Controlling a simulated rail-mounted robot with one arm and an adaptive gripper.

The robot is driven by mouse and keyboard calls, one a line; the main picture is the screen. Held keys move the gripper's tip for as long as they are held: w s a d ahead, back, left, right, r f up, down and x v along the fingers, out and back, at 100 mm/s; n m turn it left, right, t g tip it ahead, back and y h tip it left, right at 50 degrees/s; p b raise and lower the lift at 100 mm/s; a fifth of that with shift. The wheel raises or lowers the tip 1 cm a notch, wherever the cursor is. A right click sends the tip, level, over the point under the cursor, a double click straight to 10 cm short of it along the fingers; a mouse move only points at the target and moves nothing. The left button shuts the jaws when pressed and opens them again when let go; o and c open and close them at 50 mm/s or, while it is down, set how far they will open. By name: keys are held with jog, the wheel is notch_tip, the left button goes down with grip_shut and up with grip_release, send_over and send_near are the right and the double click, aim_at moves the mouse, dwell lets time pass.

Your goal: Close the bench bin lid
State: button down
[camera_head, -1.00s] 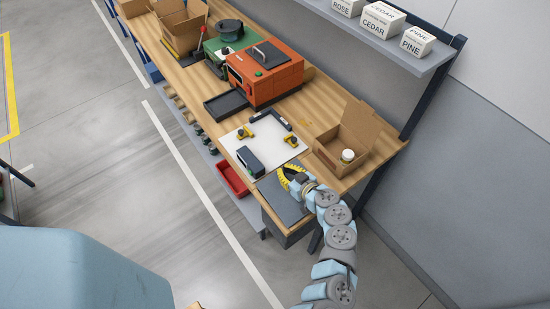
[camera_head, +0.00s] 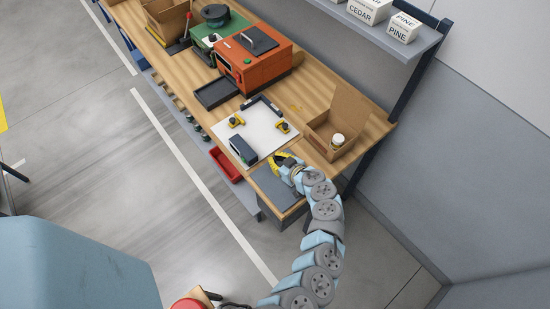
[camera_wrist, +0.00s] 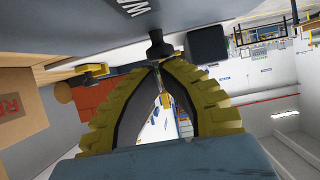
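The bench bin is at the near end of the bench, with a flat grey lid (camera_head: 274,187) over its dark body. My gripper (camera_head: 280,158) is low over the lid's far edge, beside the white board. In the wrist view, a large grey face with partly visible lettering (camera_wrist: 128,10), apparently the lid, fills the top, and a black knob (camera_wrist: 159,48) projects from it. My gripper's yellow-and-black fingers (camera_wrist: 163,66) are closed together at the tips, right at the knob. I cannot tell whether they grip it, nor whether the lid is fully down.
The white board (camera_head: 258,130) carries yellow-and-black clamps and a dark block. An open cardboard box (camera_head: 321,138) with a white jar stands to its right. An orange machine (camera_head: 254,68) stands farther back. A red tray (camera_head: 226,165) is below the bench edge. Open floor lies left.

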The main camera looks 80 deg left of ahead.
jog(key=shift+r, duration=0.1)
notch_tip(320, 180, up, 4)
jog(key=p, duration=0.5)
jog(key=shift+d+r, duration=0.15)
jog(key=shift+r, duration=0.1)
jog(key=r+b+v, duration=0.1)
jog(key=v, duration=0.8)
jog(key=shift+r, duration=0.35)
jog(key=shift+s, duration=0.1)
